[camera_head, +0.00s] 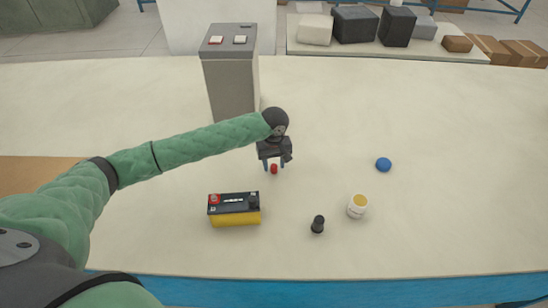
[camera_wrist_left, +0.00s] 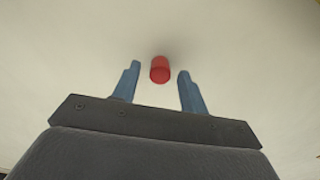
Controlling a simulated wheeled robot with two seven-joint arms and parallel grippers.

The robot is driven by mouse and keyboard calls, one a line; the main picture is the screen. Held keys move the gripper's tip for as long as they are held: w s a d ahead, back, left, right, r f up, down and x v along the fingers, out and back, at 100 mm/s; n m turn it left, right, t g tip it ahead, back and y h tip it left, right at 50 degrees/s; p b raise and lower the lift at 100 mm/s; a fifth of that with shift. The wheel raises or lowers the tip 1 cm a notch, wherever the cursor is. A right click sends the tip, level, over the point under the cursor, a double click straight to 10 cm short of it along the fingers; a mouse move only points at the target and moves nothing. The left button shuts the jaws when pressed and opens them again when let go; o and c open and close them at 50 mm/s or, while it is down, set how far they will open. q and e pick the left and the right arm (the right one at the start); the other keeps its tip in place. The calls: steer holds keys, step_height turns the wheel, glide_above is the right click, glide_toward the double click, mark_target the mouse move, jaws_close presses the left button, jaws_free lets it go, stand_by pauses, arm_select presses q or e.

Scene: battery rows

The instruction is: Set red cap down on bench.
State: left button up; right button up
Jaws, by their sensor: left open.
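The small red cap (camera_head: 274,169) is on the pale bench (camera_head: 400,115), just behind the battery. In the left wrist view the red cap (camera_wrist_left: 160,69) lies between and slightly beyond the fingertips, with a gap on each side. My left gripper (camera_head: 273,166) is open, its blue fingers pointing down around the cap; it also shows in the left wrist view (camera_wrist_left: 157,72). Whether the cap's underside touches the bench is hard to tell. My right gripper is not seen.
A battery (camera_head: 235,210) with a red cap on one terminal stands in front of the gripper. A black cylinder (camera_head: 318,224), a white jar (camera_head: 357,206) and a blue round thing (camera_head: 384,164) are to the right. A grey box with buttons (camera_head: 231,75) stands behind. The bench's right side is clear.

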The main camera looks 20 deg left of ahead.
mark_target(274, 166)
arm_select(q)
steer(key=shift+r, duration=0.2)
step_height(274, 166, up, 12)
steer(key=b, duration=0.3)
steer(key=shift+b, duration=0.3)
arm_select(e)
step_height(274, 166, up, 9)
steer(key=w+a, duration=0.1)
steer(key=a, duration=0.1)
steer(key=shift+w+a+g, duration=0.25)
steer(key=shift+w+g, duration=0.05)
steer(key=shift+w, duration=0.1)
arm_select(q)
steer(key=shift+f, duration=0.1)
